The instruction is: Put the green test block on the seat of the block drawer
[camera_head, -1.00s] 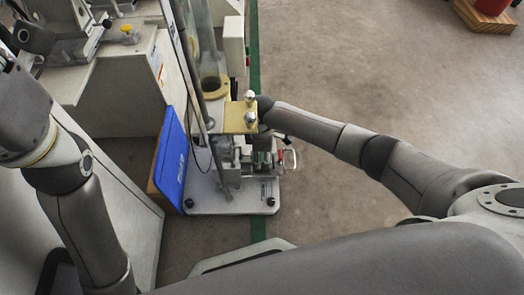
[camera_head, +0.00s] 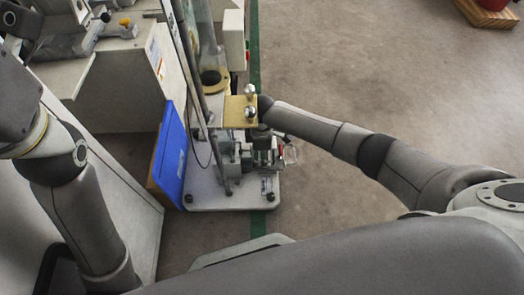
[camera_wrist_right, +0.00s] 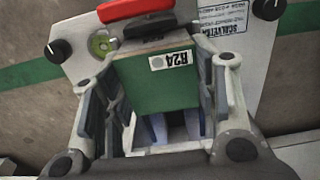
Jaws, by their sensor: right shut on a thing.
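The green test block (camera_wrist_right: 155,85) carries a white label and fills the middle of the right wrist view. My right gripper (camera_wrist_right: 157,72) is shut on it, one finger at each side. In the head view my right gripper (camera_head: 263,150) is small, below the brass plate, over the tester's base; the block is hard to make out there. A red and black handle (camera_wrist_right: 135,12) shows just beyond the block in the wrist view. A light slotted part (camera_wrist_right: 172,128) is partly visible below the block. I cannot tell whether the block touches the drawer; its seat is not clearly seen.
The tester's light base plate (camera_head: 225,200) stands on the floor with a blue panel (camera_head: 171,160) at its left. A brass plate (camera_head: 240,110) and upright rods stand close to my right wrist. A white cabinet (camera_head: 110,85) is behind left.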

